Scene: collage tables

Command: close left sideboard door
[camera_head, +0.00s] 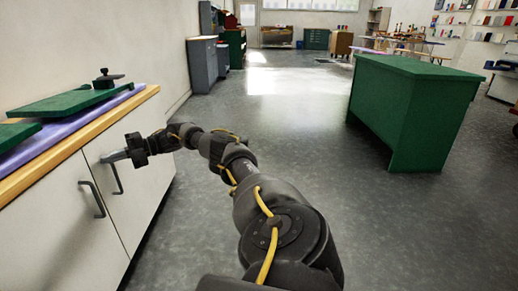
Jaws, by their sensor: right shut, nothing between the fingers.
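A white sideboard (40,230) with a wooden top edge stands along the left wall. Its left door (65,215) has a dark bar handle (92,199) and looks flush with the front. The right door (145,200) beside it also looks flush, with its own dark handle (117,179). My right gripper (107,157) is shut and empty, at the upper front of the sideboard just above the right door's handle. I cannot tell whether it touches the door or handle. My left gripper is not in view.
Green boards (65,103) and a purple sheet (112,103) lie on the sideboard top. A green cabinet (415,105) stands to the right. Grey cabinets (203,65) line the wall farther back. The grey floor (300,160) between is open.

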